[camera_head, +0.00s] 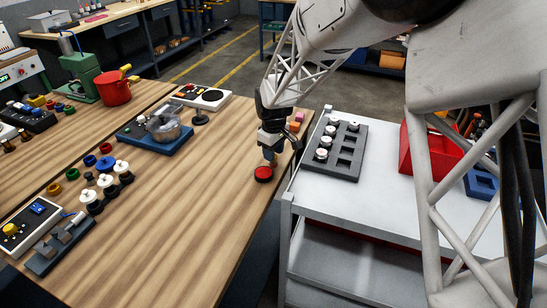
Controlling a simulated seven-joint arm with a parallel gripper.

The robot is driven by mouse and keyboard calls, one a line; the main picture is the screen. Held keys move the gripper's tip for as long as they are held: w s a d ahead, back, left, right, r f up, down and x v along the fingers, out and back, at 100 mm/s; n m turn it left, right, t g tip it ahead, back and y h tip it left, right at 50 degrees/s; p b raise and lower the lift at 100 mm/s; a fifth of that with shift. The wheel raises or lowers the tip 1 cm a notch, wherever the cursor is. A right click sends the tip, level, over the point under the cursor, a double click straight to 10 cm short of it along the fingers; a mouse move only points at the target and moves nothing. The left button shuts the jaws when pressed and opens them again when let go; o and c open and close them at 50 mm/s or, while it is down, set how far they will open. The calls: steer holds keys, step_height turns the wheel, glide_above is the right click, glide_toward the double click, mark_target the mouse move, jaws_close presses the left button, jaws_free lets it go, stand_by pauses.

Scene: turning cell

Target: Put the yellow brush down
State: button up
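My gripper (268,152) points down over the right edge of the wooden bench (215,215), just above a red round knob or cap on a dark base (263,174). Its fingers are small and partly hidden, so I cannot tell whether they are open or shut. I see no yellow brush between them. A yellow piece (125,68) sticks up from the red pot (115,90) at the back left; I cannot tell whether it is a brush.
A blue tray with a metal bowl (165,127) and a white device (200,96) stand on the bench. Several small coloured parts lie at its left. The white cart (385,205) at right bears a dark rack (334,150) and a red bin (430,150). The bench's front middle is clear.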

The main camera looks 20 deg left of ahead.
mark_target(276, 156)
step_height(276, 156, up, 9)
stand_by(0.4)
steer(key=shift+f, duration=0.15)
steer(key=shift+d, duration=0.1)
stand_by(0.6)
steer(key=s+d+r+m, duration=0.2)
steer(key=s+d+r, duration=0.15)
steer(key=d, duration=0.55)
steer(key=s+d+r+m+t, duration=0.1)
steer(key=s+d+r+m, duration=0.25)
steer(key=d, duration=0.55)
steer(key=s+d+r+m, duration=0.1)
steer(key=s+d+r, duration=0.3)
steer(key=d, duration=0.5)
steer(key=s+d+m+t, duration=0.1)
steer(key=s+d+m, duration=0.7)
steer(key=s+d, duration=1)
steer(key=s, duration=0.3)
steer(key=shift+s+d+t, duration=0.2)
steer(key=shift+d+t, duration=0.1)
